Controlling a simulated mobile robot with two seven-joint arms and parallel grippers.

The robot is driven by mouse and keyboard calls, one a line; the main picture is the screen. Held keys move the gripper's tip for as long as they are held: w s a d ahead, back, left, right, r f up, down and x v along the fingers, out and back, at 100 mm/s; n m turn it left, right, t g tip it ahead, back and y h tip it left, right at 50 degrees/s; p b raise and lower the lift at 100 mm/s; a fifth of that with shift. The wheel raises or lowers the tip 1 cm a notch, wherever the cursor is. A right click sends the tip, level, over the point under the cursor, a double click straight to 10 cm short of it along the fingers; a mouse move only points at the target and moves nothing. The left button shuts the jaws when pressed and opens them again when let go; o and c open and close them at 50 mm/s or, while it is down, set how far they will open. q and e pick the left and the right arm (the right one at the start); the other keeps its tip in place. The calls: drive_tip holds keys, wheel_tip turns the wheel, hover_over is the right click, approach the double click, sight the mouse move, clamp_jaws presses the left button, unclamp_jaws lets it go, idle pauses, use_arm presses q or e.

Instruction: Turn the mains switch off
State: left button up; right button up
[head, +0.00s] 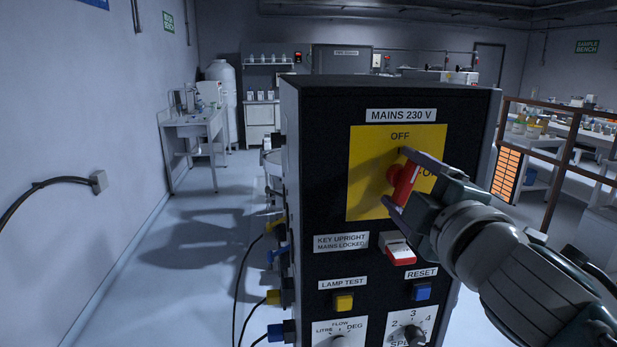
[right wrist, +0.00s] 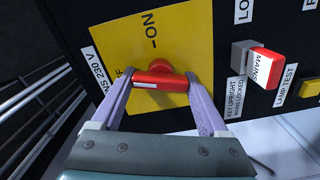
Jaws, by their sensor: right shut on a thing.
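The mains switch has a red bar handle (head: 404,184) on a yellow plate (head: 369,190), under the label MAINS 230 V. OFF is printed at the top of the plate and ON at its right, partly hidden by my gripper. My right gripper (head: 409,181) is shut on the red handle, one finger at each end of the bar. In the right wrist view the handle (right wrist: 160,81) lies between the two fingertips, and its bar runs roughly along the panel's upright direction. My left gripper is out of view.
Below the plate are a grey-and-red key (head: 400,254), a yellow lamp test button (head: 344,301), a blue reset button (head: 421,291) and dials. Cables and plugs stick out at the cabinet's left side. A brown railing (head: 565,150) stands to the right. The floor at left is clear.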

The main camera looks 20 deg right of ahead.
drive_tip(key=shift+n, duration=1.7)
drive_tip(key=o, duration=1.2)
drive_tip(key=shift+o, duration=0.2)
drive_tip(key=b+v, duration=0.2)
drive_tip(key=v, duration=0.8)
drive_tip(key=shift+b, duration=0.3)
